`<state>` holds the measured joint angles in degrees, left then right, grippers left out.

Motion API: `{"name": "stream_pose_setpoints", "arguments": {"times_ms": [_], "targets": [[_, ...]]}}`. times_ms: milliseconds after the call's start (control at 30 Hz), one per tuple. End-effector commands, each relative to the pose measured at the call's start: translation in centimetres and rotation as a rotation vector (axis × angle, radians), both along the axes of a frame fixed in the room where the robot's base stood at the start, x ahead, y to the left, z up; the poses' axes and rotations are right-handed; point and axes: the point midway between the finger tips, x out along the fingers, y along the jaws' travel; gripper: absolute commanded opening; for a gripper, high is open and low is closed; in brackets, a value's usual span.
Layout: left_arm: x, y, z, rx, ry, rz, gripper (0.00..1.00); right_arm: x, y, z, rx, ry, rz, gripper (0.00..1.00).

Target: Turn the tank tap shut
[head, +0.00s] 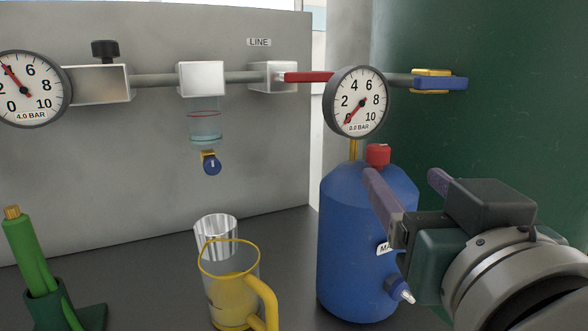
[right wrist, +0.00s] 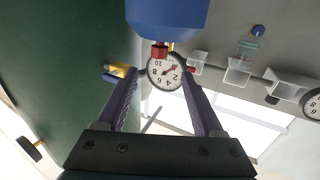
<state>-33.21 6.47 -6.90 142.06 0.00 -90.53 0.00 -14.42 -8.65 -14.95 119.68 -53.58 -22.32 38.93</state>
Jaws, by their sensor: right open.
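A blue tank (head: 352,235) stands right of centre in the head view, with a red knob (head: 378,154) on top and a small silver-and-blue fitting (head: 402,291) low on its side. A tap with a yellow body and blue handle (head: 445,83) is on the pipe by the green wall; its handle lies along the pipe. I cannot tell which of these is the tank tap. My right gripper (head: 403,178) is open and empty beside the tank's upper right. In the right wrist view, the red knob (right wrist: 159,51) and the blue-and-yellow tap (right wrist: 116,72) show beyond its fingers. My left gripper is out of view.
A gauge (head: 356,101) reading 0.0 bar stands above the tank.

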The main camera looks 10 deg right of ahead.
Motion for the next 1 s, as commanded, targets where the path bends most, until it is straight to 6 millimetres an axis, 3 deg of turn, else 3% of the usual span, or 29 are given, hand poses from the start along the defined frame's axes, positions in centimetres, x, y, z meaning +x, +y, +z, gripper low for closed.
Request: {"name": "stream_pose_setpoints", "arguments": {"times_ms": [300, 500, 900, 1000], "targets": [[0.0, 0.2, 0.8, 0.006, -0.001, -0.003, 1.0, 5.5, -0.6, 0.3, -0.002, 0.0, -0.002, 0.69], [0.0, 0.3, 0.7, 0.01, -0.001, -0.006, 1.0, 8.1, -0.9, 0.1, -0.002, 0.001, -0.002, 0.69], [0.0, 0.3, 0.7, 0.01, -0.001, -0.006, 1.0, 9.0, -1.0, 0.1, 0.001, 0.003, -0.002, 0.69], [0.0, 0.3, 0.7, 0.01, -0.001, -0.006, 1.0, 9.0, -1.0, 0.1, 0.0, 0.003, -0.002, 0.6]]}}
